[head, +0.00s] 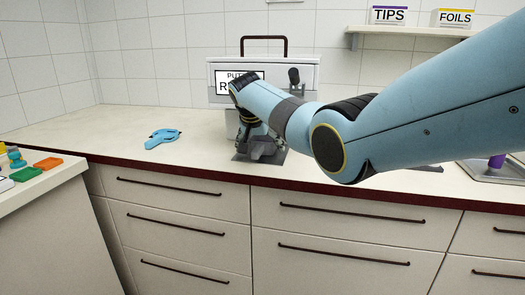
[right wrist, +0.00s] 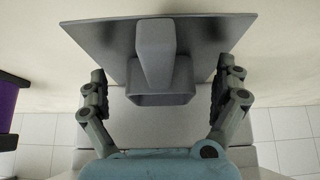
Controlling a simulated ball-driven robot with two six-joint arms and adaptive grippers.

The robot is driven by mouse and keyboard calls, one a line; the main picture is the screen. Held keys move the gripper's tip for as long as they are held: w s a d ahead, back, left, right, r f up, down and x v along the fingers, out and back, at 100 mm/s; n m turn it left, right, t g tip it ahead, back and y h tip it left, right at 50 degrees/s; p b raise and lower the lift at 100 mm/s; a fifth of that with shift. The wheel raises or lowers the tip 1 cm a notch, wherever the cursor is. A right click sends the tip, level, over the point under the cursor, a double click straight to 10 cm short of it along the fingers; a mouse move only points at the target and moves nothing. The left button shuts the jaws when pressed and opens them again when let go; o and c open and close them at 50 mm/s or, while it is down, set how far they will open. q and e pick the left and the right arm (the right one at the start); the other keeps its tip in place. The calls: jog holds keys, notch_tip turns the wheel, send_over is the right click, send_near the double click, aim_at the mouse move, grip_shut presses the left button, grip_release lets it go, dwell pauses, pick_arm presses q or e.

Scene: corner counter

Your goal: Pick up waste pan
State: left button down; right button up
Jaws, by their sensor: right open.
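The waste pan (right wrist: 190,45) looks like a flat grey plate with a raised grey block, like a handle, in the middle. In the right wrist view the block stands between the two fingers of my right gripper (right wrist: 162,92), which is open with a gap on each side. In the head view the pan's plate (head: 243,158) lies near the front edge of the counter. My right gripper (head: 260,148) is over it and hides much of it. My left gripper is in neither view.
A grey machine (head: 303,76) with a partly hidden sign stands behind my right arm. A light blue tool (head: 162,138) lies on the counter (head: 110,125) to the left. A purple item (head: 497,161) stands at the right. Green (head: 27,174) and orange (head: 48,163) pieces lie on the side counter.

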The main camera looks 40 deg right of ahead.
jog(key=shift+c, duration=0.4)
jog(key=c, duration=1.3)
jog(key=shift+r, duration=0.1)
jog(key=shift+c, duration=0.3)
jog(key=shift+s+a+r+p, duration=0.25)
jog(key=shift+a+r+p, duration=0.1)
jog(key=shift+r, duration=0.1)
jog(key=s+a+r+p, duration=0.1)
jog(key=s+a+r, duration=0.6)
jog(key=a, duration=0.3)
jog(key=shift+s+p, duration=0.4)
jog(key=shift+s, duration=0.35)
